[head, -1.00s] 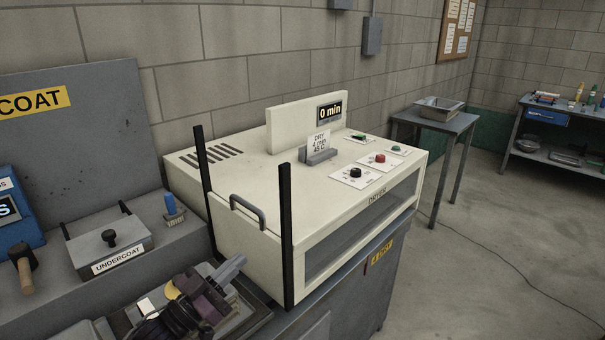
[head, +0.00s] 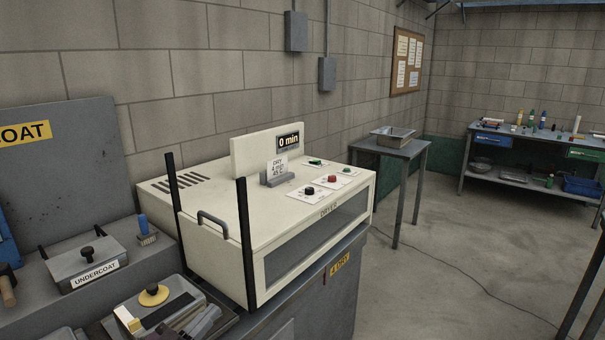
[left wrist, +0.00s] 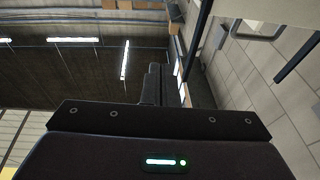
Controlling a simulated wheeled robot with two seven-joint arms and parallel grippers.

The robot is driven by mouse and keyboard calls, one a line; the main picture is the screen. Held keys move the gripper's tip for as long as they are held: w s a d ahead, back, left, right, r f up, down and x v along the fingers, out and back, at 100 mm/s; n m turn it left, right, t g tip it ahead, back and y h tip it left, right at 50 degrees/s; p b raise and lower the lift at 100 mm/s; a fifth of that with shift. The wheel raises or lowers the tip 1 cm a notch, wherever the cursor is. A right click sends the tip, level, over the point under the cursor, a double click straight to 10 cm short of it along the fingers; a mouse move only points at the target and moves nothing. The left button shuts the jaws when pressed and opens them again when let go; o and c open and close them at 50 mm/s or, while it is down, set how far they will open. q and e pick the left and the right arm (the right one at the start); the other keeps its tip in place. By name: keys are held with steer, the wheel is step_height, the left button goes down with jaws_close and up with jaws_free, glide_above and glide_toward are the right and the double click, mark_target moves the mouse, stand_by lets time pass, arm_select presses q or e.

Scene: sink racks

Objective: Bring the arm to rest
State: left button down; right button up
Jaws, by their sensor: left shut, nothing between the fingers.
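My left gripper (head: 203,322) shows at the bottom edge of the head view, low in front of the dryer and over the near edge of a grey tray. Its fingers are shut with nothing between them. In the left wrist view the dark closed fingers (left wrist: 152,85) point away from the camera, and nothing is held. Most of the left arm is cut off by the frame. My right gripper is not in view.
The white dryer (head: 215,238) with two black posts stands close by on the right. Open floor (head: 460,265) lies to the right.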

arm_select(q)
steer(key=s+f+n+g+y, duration=0.4)
steer(key=s+f+g+y, duration=0.2)
steer(key=s+f+y, duration=0.4)
steer(key=s+a+f+g+y, duration=0.1)
steer(key=s+f+g, duration=0.25)
steer(key=s, duration=0.35)
steer(key=s+f+g, duration=0.2)
steer(key=s+g, duration=0.3)
steer(key=s, duration=0.2)
step_height(320, 180, down, 30)
steer(key=s, duration=0.2)
steer(key=s+a+f+g, duration=0.1)
steer(key=s+f, duration=0.7)
steer(key=s, duration=0.1)
steer(key=s+a+f+g, duration=0.1)
steer(key=s+a+f, duration=0.1)
steer(key=s+f, duration=0.7)
steer(key=shift+s+a, duration=0.3)
steer(key=shift+s, duration=0.35)
